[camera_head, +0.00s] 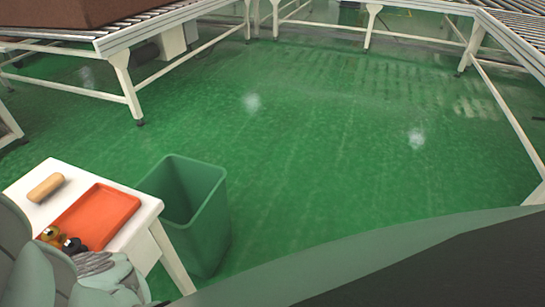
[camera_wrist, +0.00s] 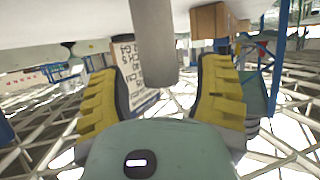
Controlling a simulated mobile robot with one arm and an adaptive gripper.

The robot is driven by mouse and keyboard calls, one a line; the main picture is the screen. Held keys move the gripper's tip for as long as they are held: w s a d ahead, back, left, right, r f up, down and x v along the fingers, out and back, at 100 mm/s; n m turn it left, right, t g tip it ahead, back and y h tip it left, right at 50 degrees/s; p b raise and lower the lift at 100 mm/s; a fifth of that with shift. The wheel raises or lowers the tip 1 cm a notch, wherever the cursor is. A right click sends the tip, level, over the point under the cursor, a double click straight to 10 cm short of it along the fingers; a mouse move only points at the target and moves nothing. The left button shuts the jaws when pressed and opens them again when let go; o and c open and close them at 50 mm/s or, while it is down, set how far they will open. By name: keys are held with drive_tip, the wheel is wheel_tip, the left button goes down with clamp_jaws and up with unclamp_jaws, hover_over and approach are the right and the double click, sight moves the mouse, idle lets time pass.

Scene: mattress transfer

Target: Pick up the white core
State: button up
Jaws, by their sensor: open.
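In the wrist view, a plain pale-grey cylinder (camera_wrist: 152,40), which looks like the white core, meets a broad white surface (camera_wrist: 60,22) at the top of the picture. It appears between the two yellow fingers of my gripper (camera_wrist: 160,75). The fingers are spread, with gaps on both sides of the cylinder. I cannot tell how far away it is in depth. In the head view my gripper (camera_head: 60,240) is partly visible at the lower left, at the near side of a small white table (camera_head: 135,196). The core cannot be made out there; my arm covers that corner.
A red-orange tray (camera_head: 98,214) and a tan rounded block (camera_head: 46,187) lie on the table. A green bin (camera_head: 205,225) stands to its right. The green floor (camera_head: 330,150) beyond is clear. Roller conveyors (camera_head: 125,35) border the back. A brown box (camera_wrist: 210,20) shows in the wrist view.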

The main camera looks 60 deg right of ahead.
drive_tip(key=shift+w+a+f, duration=0.1)
drive_tip(key=shift+a+f, duration=0.15)
drive_tip(key=shift+a, duration=0.3)
drive_tip(key=shift+c, duration=0.2)
drive_tip(key=shift+d, duration=0.1)
clamp_jaws()
